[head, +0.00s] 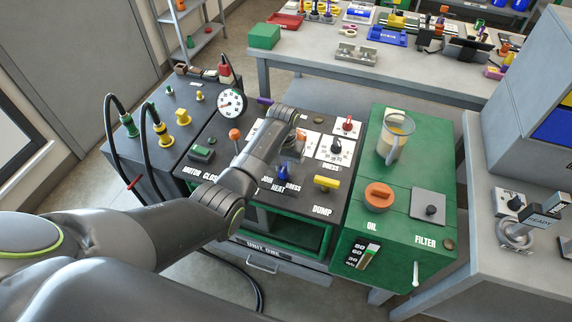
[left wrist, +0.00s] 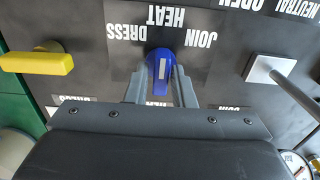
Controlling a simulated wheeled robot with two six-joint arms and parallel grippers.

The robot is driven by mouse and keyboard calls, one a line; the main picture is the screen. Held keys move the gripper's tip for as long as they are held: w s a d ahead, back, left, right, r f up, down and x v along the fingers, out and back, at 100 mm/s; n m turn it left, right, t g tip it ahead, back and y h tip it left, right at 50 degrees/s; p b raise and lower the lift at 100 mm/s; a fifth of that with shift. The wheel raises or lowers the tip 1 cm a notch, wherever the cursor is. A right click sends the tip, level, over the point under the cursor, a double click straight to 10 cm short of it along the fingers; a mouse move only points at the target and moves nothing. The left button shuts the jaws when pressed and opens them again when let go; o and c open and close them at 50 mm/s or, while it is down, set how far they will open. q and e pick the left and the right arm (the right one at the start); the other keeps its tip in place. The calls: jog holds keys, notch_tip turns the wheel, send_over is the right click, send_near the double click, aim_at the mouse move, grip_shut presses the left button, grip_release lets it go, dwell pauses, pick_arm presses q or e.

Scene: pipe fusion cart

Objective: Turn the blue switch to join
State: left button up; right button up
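The blue switch (head: 283,174) is on the dark top panel of the cart, above the labels JOIN, HEAT and DRESS. In the left wrist view the blue switch (left wrist: 160,70) has a pale stripe and its rounded end points toward the HEAT label (left wrist: 166,17). The JOIN label (left wrist: 201,38) is to its right there. My left gripper (left wrist: 160,80) has one grey finger on each side of the switch, with no clear gap to it. In the head view my left gripper (head: 285,165) reaches down over the switch, and my arm hides part of the panel. My right gripper is not in view.
A yellow handle (head: 327,183) by the DUMP label is just right of the switch. A dark knob on a white plate (head: 336,147) and a red knob (head: 347,124) stand behind it. The green unit (head: 395,205) with an orange cap and jug is to the right.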

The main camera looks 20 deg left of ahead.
pick_arm(q)
grip_shut()
jog(key=shift+r+m+p, duration=0.15)
jog(key=shift+m+p, duration=0.45)
jog(key=shift+p, duration=0.05)
jog(key=shift+m+p, duration=0.8)
jog(key=shift+m, duration=0.4)
jog(key=m+p, duration=0.1)
jog(key=m, duration=0.2)
jog(key=shift+p, duration=0.3)
jog(key=shift+m+p, duration=0.45)
jog(key=shift+m, duration=1.15)
